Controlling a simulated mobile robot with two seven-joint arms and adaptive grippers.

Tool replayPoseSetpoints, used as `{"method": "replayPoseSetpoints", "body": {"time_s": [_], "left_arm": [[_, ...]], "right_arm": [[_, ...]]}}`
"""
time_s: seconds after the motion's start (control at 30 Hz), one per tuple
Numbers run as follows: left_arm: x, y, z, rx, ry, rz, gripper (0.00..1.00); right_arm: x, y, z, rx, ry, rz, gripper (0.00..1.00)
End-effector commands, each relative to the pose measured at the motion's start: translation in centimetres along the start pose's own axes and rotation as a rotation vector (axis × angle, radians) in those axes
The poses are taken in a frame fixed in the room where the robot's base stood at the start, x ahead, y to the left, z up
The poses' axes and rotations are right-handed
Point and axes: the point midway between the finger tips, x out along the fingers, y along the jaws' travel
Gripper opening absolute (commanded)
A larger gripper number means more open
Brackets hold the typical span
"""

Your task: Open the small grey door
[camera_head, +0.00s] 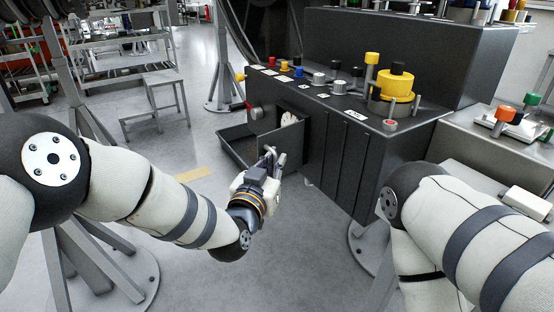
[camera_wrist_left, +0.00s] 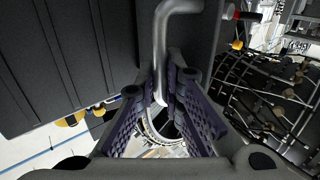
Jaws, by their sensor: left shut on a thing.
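The small grey door (camera_head: 282,142) is on the front of the dark cabinet (camera_head: 345,160) in the head view. It stands out from the cabinet front, and a dark opening with a pale object (camera_head: 289,119) inside shows above it. My left gripper (camera_head: 272,157) is at the door's outer side, shut on the bent grey door handle (camera_wrist_left: 161,60). In the left wrist view the handle runs down between the two ridged fingers of the gripper (camera_wrist_left: 163,98). My right arm shows at the right, but its gripper is out of view.
A dark open tray (camera_head: 232,143) juts out left of the door, near a red knob (camera_head: 254,113). Several coloured knobs and a yellow cylinder (camera_head: 393,84) stand on the cabinet top. Clear floor lies in front of the cabinet. A step stool (camera_head: 160,92) is at back left.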

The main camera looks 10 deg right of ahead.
Motion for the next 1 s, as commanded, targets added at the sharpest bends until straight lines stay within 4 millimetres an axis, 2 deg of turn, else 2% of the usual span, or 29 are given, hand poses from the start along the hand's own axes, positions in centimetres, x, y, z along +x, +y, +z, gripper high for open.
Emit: {"method": "replayPoseSetpoints", "body": {"time_s": [0.03, 0.67, 0.7, 0.73, 1.0], "left_arm": [[-0.01, 0.05, -0.46, 0.002, 0.007, -0.011, 0.0], [-0.09, 0.03, -0.28, 0.0, 0.007, -0.048, 0.0], [-0.08, 0.03, -0.29, 0.0, 0.007, -0.048, 0.13], [-0.08, 0.03, -0.29, 0.0, 0.008, -0.048, 0.18], [-0.15, 0.04, -0.15, -0.001, 0.004, -0.048, 0.18]], "right_arm": [[-0.32, -0.02, -0.19, 0.0, 0.009, -0.001, 0.4], [-0.64, -0.04, -0.36, 0.001, 0.018, -0.001, 0.4], [-0.64, -0.04, -0.36, 0.001, 0.018, -0.001, 0.4], [-0.64, -0.04, -0.35, 0.001, 0.018, -0.001, 0.4], [-0.63, -0.03, -0.35, 0.001, 0.017, -0.001, 0.4]]}}
